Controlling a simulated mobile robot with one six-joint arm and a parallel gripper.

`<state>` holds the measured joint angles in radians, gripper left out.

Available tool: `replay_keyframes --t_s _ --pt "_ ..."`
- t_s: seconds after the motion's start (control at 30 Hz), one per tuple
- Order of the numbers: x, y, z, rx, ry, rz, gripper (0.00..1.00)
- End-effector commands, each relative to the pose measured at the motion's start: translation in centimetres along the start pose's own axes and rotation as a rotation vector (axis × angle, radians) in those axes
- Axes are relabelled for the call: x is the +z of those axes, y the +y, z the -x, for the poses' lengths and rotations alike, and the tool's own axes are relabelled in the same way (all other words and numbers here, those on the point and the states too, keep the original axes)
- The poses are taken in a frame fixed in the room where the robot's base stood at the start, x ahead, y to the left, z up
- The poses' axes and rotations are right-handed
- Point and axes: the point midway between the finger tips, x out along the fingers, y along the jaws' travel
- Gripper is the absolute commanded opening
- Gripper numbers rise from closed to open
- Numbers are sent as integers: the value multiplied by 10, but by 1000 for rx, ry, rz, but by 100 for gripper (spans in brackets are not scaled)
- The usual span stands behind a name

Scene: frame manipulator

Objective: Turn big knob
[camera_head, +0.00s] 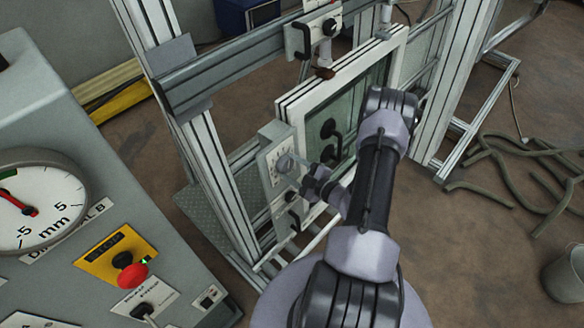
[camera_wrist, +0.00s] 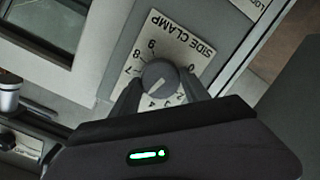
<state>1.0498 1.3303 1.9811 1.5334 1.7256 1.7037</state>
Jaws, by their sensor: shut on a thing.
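The big knob (camera_wrist: 160,76) is a round grey dial on a white plate (camera_wrist: 188,50) marked "SIDE CLAMP", with numbers around it. A light pointer line shows on its face; I cannot tell the exact number it points to. My gripper (camera_wrist: 159,82) has one dark finger on each side of the knob and is shut on it. In the head view the knob (camera_head: 285,162) sits on a grey box on the frame's near side, and my gripper (camera_head: 305,177) reaches it from the right. The finger contact is too small to make out there.
The metal frame (camera_head: 215,180) with its glass-like panel stands around the knob box. A black handle (camera_head: 331,130) is on the panel. A grey console (camera_head: 90,130) with a dial gauge (camera_head: 35,205) and red button (camera_head: 132,275) stands left. Hoses (camera_head: 520,165) lie on the floor at right.

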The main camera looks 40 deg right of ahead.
Motion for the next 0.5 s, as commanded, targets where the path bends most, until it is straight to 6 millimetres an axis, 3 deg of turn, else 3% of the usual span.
replay_keyframes --t_s 0.37,0.4,0.5 --pt "0 0 0 -1 0 -2 13" --pt "0 0 0 -1 0 -2 62" --pt "0 0 0 -1 0 -2 75"
